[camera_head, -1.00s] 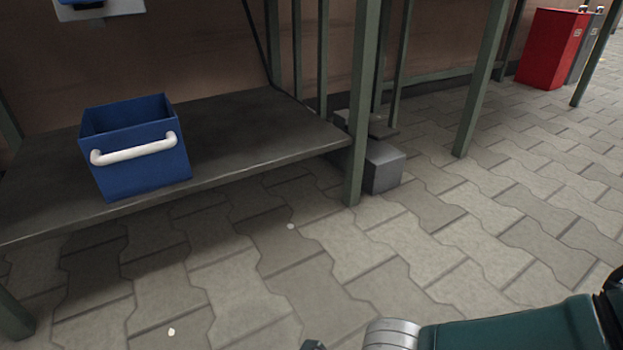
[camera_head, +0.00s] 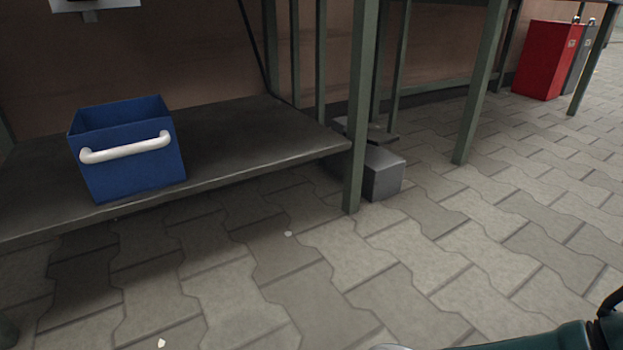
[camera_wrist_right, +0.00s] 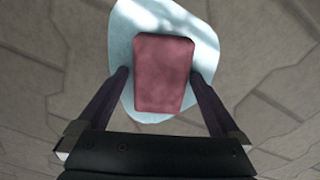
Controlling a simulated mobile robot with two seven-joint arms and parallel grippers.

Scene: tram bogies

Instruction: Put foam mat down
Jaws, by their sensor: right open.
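In the right wrist view, a dull red rectangular pad (camera_wrist_right: 164,88) lies over a pale blue sheet (camera_wrist_right: 201,30) with a rounded, uneven outline. Which of the two is the foam mat I cannot tell. My right gripper (camera_wrist_right: 160,76) is open, with one dark finger on each side of the red pad. The fingertips overlap the blue sheet's edges in the picture; contact cannot be told. Paving shows behind them. In the head view only part of my right arm shows at the lower right, and neither gripper is visible.
A blue box (camera_head: 132,172) with a white handle stands on a low dark shelf (camera_head: 245,140) at the left. Green posts (camera_head: 357,120) rise from the paving. A grey block (camera_head: 382,174) sits behind one. A red bin (camera_head: 541,60) stands far right. The front paving (camera_head: 330,270) is mostly clear.

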